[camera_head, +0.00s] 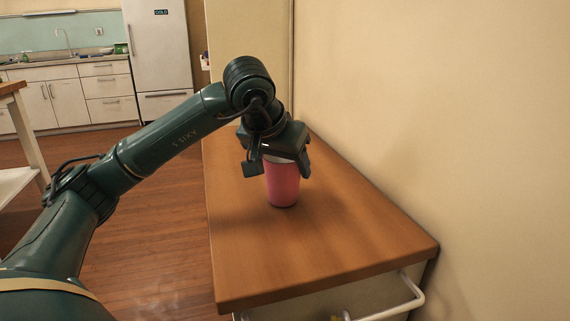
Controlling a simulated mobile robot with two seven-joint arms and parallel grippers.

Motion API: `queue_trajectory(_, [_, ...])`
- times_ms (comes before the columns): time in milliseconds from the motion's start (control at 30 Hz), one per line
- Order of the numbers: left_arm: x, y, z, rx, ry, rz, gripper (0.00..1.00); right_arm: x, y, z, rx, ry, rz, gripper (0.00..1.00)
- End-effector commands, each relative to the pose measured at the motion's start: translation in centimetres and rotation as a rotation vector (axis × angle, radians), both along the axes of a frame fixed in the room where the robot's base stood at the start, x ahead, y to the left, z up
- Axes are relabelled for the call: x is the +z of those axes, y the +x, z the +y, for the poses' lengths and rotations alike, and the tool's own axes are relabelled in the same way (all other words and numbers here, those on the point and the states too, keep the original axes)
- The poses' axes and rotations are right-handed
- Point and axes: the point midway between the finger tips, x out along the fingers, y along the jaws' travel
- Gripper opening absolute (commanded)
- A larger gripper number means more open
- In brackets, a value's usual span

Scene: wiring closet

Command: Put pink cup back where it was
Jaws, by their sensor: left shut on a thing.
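The pink cup (283,186) is upright at the wooden top of a cabinet (290,255). My left gripper (278,165) points down over the cup and is shut on its upper part. The fingers hide part of the cup's rim. The cup's base appears at or just above the wooden surface; I cannot tell whether it touches. My right gripper is not in view.
A beige wall (430,110) runs along the right side of the cabinet top. A white handle (400,300) sticks out at the cabinet's front. The wooden top is otherwise clear. A fridge (160,50) and kitchen drawers (107,87) stand far back.

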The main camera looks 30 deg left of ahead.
Motion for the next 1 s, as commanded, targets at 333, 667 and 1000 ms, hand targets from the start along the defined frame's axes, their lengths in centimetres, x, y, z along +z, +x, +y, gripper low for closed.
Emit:
queue_trajectory(333, [-0.3, 0.0, 0.0, 0.001, 0.001, 0.001, 0.79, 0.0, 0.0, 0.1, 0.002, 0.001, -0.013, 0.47])
queue_trajectory(667, [0.0, 0.0, 0.0, 0.000, 0.000, 0.000, 0.83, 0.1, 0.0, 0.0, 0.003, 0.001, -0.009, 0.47])
queue_trajectory(1000, [5.1, -2.9, -0.2, -0.001, 0.001, -0.005, 0.83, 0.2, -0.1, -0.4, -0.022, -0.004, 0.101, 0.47])
